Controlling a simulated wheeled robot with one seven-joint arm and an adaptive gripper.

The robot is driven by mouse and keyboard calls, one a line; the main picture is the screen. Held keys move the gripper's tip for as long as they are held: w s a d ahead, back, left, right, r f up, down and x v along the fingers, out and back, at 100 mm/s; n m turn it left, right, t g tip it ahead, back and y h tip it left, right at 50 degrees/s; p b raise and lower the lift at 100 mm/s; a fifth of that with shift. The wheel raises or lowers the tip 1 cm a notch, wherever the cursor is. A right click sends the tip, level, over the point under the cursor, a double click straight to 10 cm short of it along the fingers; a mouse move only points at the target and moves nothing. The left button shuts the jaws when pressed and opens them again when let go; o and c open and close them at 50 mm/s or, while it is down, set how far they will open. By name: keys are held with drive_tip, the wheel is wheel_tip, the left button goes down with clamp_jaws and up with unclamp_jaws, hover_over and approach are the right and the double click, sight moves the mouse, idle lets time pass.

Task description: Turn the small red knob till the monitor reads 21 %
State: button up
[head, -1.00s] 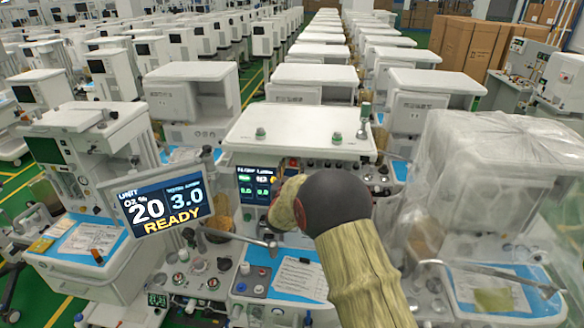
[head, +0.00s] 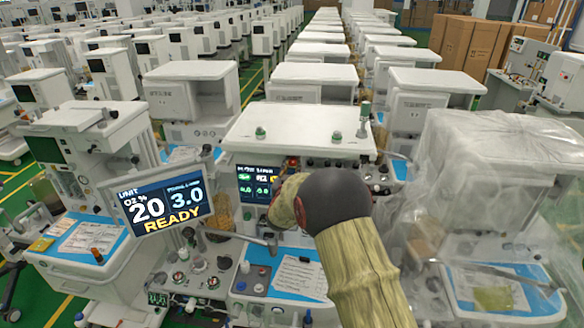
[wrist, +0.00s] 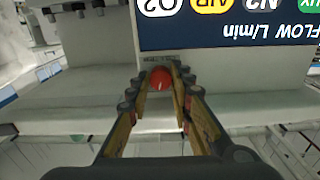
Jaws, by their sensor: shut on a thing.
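The small red knob (wrist: 160,78) shows in the wrist view on the white front of the cart, beside the flow display. My gripper (wrist: 161,95) has its two fingers closed around the knob, one on each side. In the head view my arm (head: 350,240) reaches to the cart front and hides most of the gripper and the knob. The monitor (head: 160,203) at the left of the cart reads O2 20 %, 3.0 in the second field, and READY.
The flow display (wrist: 230,22) is upside down in the wrist view, close to the fingers. A blue tray with a paper (head: 300,278) lies below the arm. A plastic-wrapped cart (head: 500,180) stands close on the right. Rows of carts fill the back.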

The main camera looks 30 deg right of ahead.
drive_tip(key=shift+f+m+b, duration=0.1)
drive_tip(key=shift+m+b, duration=0.3)
drive_tip(key=shift+b, duration=0.8)
clamp_jaws()
drive_tip(key=o, duration=1)
unclamp_jaws()
drive_tip(key=shift+a, duration=0.1)
drive_tip(key=v, duration=1.2)
